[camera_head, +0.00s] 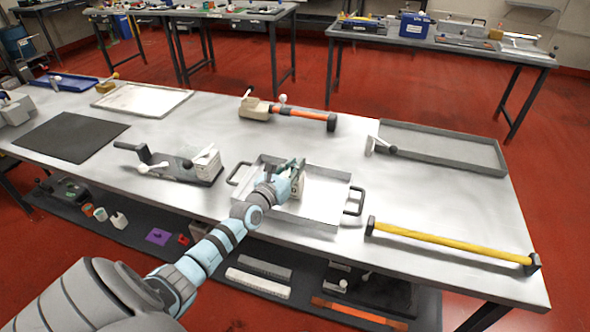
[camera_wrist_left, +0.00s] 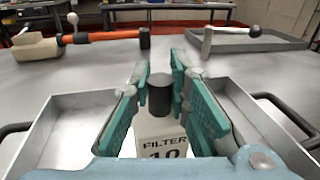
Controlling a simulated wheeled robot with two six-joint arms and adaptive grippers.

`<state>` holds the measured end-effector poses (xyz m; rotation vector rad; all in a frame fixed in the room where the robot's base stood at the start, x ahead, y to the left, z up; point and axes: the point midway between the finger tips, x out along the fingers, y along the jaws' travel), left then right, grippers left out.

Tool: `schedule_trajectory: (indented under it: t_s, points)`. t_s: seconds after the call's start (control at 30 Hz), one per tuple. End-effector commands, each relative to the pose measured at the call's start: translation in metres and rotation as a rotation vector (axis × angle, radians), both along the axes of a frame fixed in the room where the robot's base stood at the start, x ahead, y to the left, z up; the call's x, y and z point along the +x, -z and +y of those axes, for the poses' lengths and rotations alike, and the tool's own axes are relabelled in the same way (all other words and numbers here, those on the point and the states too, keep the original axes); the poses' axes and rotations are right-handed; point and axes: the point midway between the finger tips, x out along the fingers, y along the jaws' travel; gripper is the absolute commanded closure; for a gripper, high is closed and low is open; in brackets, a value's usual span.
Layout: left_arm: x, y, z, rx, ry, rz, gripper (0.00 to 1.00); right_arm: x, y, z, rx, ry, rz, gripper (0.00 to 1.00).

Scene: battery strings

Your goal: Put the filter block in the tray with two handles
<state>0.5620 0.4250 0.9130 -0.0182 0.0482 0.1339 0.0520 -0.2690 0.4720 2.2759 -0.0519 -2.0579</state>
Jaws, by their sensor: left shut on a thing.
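The filter block (camera_wrist_left: 162,136) is a pale block with a dark round knob on top and the words "FILTER 10" on its face. My left gripper (camera_head: 291,172) is shut on it. In the left wrist view the teal fingers of the gripper (camera_wrist_left: 160,90) stand on both sides of the knob. The tray with two handles (camera_head: 325,213) is a shallow metal tray with a dark handle at each end. The block is over or inside this tray; I cannot tell whether it touches the floor. The tray walls also show in the left wrist view (camera_wrist_left: 65,135). My right gripper is not in view.
A yellow bar (camera_head: 450,243) lies right of the tray, and a grey tray (camera_head: 455,148) lies behind it. An orange-handled tool (camera_head: 300,112) is at the back. A clamp device (camera_head: 185,166) stands left of the tray. A black mat (camera_head: 70,136) lies farther left.

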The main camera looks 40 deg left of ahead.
Motion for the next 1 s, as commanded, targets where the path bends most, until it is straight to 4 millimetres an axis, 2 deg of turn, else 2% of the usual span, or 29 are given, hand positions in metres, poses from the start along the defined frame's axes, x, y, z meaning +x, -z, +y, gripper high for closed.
schedule_trajectory:
  t_s: [0.07,0.1,0.2,0.23,0.5,0.63,0.77,1.0]
  points:
    - [0.000,0.003,0.000,-0.001,0.000,-0.001,1.00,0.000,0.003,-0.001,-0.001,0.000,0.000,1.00]
    - [0.000,0.004,0.000,-0.001,0.000,0.000,0.82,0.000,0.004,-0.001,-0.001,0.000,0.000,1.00]
    - [0.000,0.003,0.000,0.000,0.000,0.000,0.66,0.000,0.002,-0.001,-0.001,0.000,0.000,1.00]
    - [0.000,0.003,0.000,0.000,0.000,0.001,0.64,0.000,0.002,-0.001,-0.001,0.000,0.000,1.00]
    - [0.000,0.003,0.000,0.000,0.000,0.002,0.64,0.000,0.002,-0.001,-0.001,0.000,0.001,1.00]
    - [-0.003,-0.002,-0.001,0.000,0.001,0.003,0.64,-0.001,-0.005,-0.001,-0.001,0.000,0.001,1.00]
    - [-0.023,-0.005,-0.003,-0.001,0.002,0.004,0.64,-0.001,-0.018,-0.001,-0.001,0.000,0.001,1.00]
    - [-0.081,-0.008,-0.011,0.000,0.002,0.003,0.64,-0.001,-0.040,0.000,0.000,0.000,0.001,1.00]
